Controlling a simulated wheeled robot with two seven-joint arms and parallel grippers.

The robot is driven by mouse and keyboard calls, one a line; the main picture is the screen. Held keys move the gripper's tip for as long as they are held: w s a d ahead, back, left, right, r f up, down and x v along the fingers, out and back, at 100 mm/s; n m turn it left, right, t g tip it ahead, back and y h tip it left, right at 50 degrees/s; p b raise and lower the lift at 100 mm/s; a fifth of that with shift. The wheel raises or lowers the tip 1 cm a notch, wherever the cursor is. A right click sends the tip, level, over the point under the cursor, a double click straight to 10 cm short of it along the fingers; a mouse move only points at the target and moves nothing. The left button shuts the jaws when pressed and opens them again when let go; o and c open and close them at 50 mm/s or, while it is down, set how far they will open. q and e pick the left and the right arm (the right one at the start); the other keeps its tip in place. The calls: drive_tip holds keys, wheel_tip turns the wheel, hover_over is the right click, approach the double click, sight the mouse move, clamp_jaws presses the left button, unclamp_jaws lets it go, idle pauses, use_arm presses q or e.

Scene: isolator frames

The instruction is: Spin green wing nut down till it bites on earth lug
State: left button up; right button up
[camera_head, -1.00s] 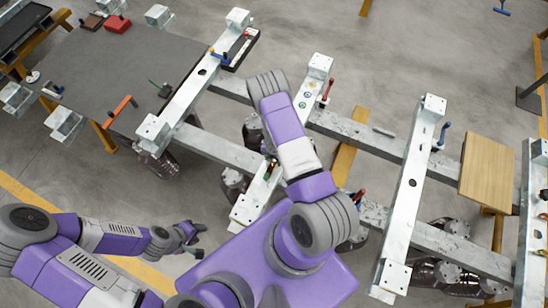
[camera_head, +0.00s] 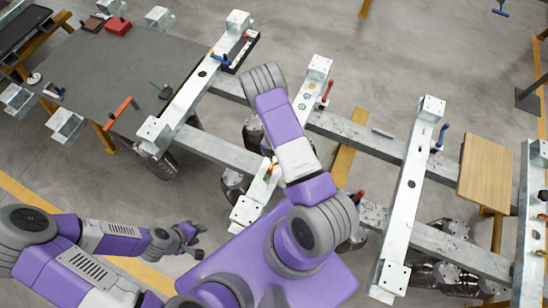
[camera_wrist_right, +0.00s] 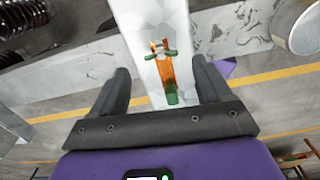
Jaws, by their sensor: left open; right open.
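The green wing nut (camera_wrist_right: 160,55) sits on the orange earth lug (camera_wrist_right: 165,72), which lies on a pale metal beam in the right wrist view. A green sleeve-like piece (camera_wrist_right: 172,96) is at the lug's near end. My right gripper (camera_wrist_right: 162,75) is open, with one dark finger on each side of the lug and clear gaps to both; its height above the nut is unclear. In the head view the lug is a small orange and green spot (camera_head: 268,171), and the right gripper is hidden by my arm. My left gripper (camera_head: 198,242) is open and empty, above the floor.
The pale crossbeam (camera_head: 247,205) joins a long grey rail (camera_head: 350,131). A red-handled tool (camera_head: 327,92) and coloured rings (camera_head: 309,95) are further up that crossbeam. A grey table (camera_head: 120,75) stands at left, a wooden board (camera_head: 487,168) at right.

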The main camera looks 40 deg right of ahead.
drive_tip(key=shift+r, duration=1.6)
